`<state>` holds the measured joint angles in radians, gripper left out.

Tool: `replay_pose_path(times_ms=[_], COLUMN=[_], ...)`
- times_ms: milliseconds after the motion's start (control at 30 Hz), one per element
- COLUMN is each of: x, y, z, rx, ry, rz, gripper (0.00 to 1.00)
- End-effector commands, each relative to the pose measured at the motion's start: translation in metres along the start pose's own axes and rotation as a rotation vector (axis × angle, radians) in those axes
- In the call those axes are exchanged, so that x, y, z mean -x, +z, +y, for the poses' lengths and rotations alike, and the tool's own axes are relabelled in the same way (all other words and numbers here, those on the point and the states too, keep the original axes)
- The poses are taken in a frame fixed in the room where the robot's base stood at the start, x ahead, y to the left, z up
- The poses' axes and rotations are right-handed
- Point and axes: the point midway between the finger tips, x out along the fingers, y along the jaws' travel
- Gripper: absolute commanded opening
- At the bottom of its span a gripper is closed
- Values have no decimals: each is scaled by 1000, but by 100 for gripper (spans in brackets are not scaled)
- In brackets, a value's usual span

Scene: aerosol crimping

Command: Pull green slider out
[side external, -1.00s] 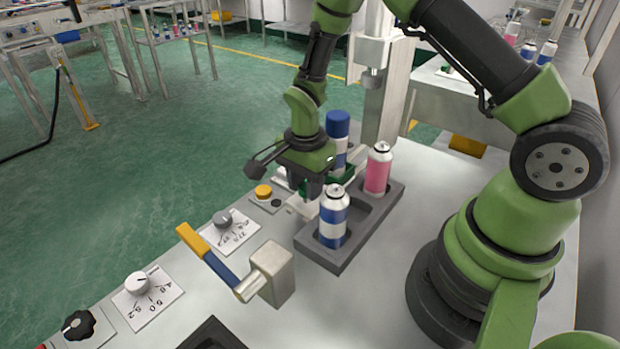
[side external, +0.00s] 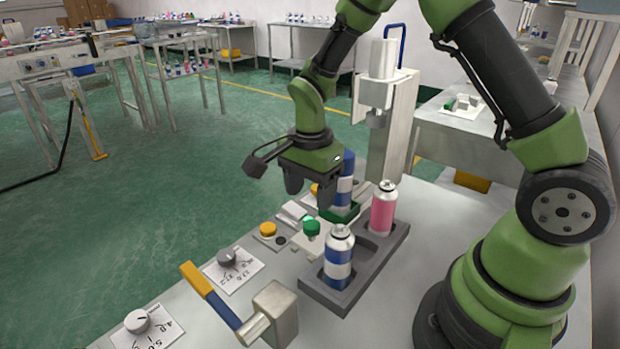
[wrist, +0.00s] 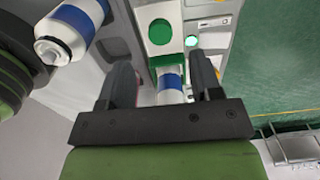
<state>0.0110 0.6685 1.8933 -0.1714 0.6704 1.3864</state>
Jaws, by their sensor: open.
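The green slider (side external: 340,214) shows as a green piece at the foot of a blue-and-white can (side external: 344,186). A green knob (side external: 311,228) stands to its left on a pale block. In the wrist view, a round green top (wrist: 160,32) sits in a pale channel ahead of the fingers. My gripper (side external: 308,192) is open and empty, above the knob and apart from it. In the wrist view its two dark fingers (wrist: 161,68) are spread, with part of a blue-and-white can showing between them. The gripper partly hides the can in the side view.
A grey tray (side external: 372,266) holds a pink can (side external: 384,209) and a near blue-and-white can (side external: 339,257). A yellow button (side external: 268,229) and a dial (side external: 227,257) lie left. A yellow-and-blue lever (side external: 211,294) stands in front. A press column (side external: 379,150) rises behind.

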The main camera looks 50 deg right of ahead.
Motion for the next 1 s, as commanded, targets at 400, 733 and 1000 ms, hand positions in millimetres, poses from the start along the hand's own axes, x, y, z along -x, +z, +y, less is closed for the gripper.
replay_pose_path(times_ms=[400,733,1000], x=[27,53,139], y=[0,2,12], z=[0,6,52], rx=[1,85,466], ry=[1,-53,-272], rz=[0,-8,1], gripper=[59,59,59])
